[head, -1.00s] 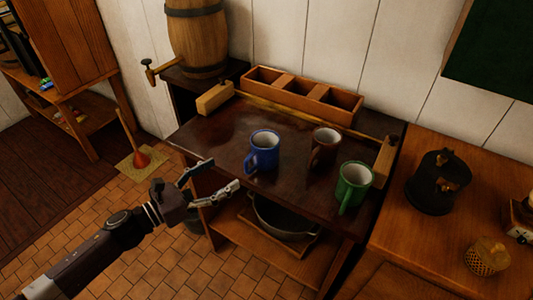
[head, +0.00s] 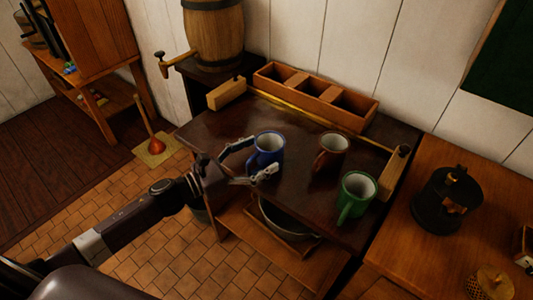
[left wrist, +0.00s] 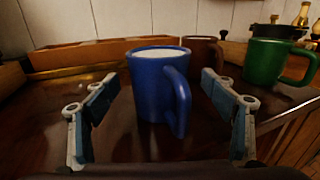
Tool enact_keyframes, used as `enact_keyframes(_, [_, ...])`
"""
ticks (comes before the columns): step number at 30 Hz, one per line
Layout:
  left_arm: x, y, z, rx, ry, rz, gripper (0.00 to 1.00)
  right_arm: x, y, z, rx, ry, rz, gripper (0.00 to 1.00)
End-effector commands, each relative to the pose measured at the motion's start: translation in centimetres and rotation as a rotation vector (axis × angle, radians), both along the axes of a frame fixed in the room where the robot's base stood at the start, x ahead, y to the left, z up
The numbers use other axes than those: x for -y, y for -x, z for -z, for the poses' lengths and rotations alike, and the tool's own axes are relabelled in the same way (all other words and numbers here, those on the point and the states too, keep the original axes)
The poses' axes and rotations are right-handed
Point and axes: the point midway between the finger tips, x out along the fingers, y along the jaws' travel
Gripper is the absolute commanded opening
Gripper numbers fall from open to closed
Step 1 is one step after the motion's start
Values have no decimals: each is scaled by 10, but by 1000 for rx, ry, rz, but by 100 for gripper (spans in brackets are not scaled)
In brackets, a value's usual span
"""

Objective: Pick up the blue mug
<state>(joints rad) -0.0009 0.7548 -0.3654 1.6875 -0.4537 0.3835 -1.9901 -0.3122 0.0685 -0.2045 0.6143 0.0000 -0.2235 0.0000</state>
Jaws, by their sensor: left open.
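The blue mug (head: 268,149) stands upright on the dark table (head: 225,125), its handle toward the front left. My left gripper (head: 255,158) is open at the mug's near left side. In the left wrist view the blue mug (left wrist: 152,85) stands between and just beyond the two spread fingers (left wrist: 160,110), with its handle toward the right finger. I see a gap between the mug and each finger there. My right gripper is not in view.
A brown mug (head: 331,151) and a green mug (head: 356,195) stand to the right of the blue one. A wooden divided box (head: 314,96) lies along the back. A barrel (head: 214,35) stands behind at the left.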

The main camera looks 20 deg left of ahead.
Motion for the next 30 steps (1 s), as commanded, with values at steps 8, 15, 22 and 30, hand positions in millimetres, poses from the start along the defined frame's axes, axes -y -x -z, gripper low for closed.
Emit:
enact_keyframes(8, [17,-22,-2,0,0,-1,77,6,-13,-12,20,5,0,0])
enact_keyframes(15, [18,-23,-1,-1,-1,0,77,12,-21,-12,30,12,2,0])
enact_keyframes(22, [18,-22,-1,-1,-1,0,53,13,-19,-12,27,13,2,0])
enact_keyframes(30, [18,-23,-2,1,1,0,26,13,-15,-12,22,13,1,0])
